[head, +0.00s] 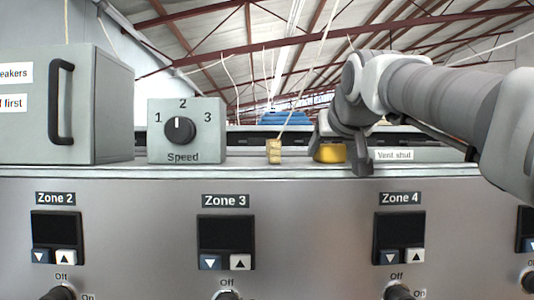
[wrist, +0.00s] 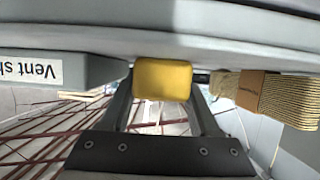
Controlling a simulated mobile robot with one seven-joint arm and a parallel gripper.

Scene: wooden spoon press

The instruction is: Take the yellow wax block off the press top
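The yellow wax block (head: 329,153) sits at the press top (head: 110,171), left of the "Vent shut" label. My gripper (head: 340,157) is down at the block, with one finger just right of it and the other partly hidden at its left. In the wrist view the block (wrist: 163,79) lies between the two fingertips, and its sides come very close to both. I cannot tell whether the fingers press on it or leave a thin gap. No clear gap shows under the block.
A Speed dial box (head: 187,131) and a grey cabinet with a handle (head: 52,105) stand to the left. A tan ribbed bundle with a brown band (wrist: 265,97) shows in the wrist view. The "Vent shut" box (wrist: 62,72) is close by.

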